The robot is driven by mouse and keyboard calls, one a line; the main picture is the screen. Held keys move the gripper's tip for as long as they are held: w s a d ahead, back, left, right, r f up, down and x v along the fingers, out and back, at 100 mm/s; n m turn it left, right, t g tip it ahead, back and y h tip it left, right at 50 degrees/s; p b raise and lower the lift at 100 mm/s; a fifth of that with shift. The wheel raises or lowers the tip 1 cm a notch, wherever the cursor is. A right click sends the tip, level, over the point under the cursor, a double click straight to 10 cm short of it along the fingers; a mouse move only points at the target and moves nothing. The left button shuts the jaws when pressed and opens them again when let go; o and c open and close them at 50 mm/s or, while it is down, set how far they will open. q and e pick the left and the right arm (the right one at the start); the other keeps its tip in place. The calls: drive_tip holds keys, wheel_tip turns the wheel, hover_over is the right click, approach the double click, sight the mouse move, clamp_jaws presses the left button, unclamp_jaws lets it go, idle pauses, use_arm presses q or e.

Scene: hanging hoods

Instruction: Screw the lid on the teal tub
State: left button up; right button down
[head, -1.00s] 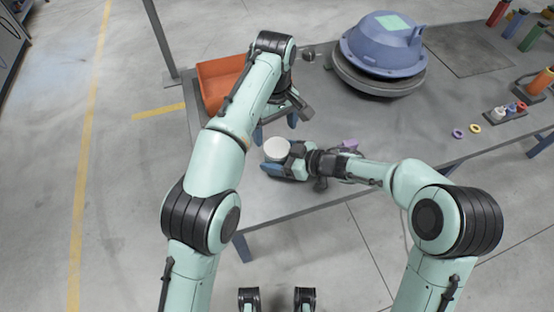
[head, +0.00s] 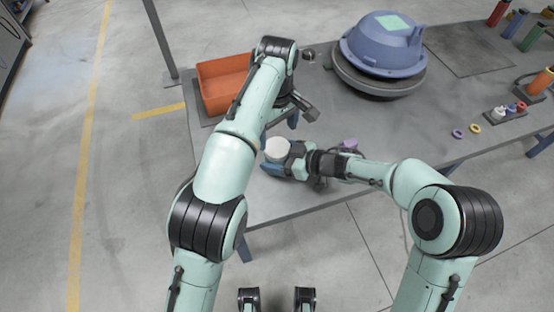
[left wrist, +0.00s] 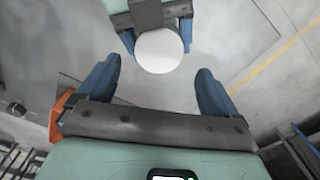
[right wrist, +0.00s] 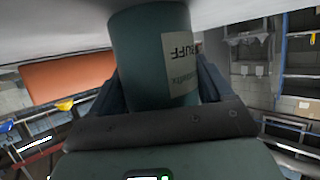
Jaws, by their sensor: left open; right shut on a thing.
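The teal tub (right wrist: 150,55) fills the middle of the right wrist view, with a pale label. My right gripper (head: 273,167) is shut around the tub's sides, low over the near left part of the table. A round white lid (head: 277,149) sits at the tub's top; how tightly it fits cannot be told. My left gripper (head: 280,130) is open just beyond and above the lid. In the left wrist view the lid (left wrist: 159,51) lies ahead of the open left fingers (left wrist: 155,78), apart from them. The left fingertips are partly hidden in the head view.
An orange bin (head: 222,85) stands at the table's far left, beside my left arm. A big blue hood (head: 382,45) rests on a round grey base at the back. A purple thing (head: 350,143) lies near my right wrist.

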sight(277, 147)
use_arm(q)
drive_tip(key=shift+f, duration=2.6)
drive_tip(key=c, duration=1.1)
drive_tip(key=shift+m, duration=1.7)
drive_tip(key=o, duration=1.2)
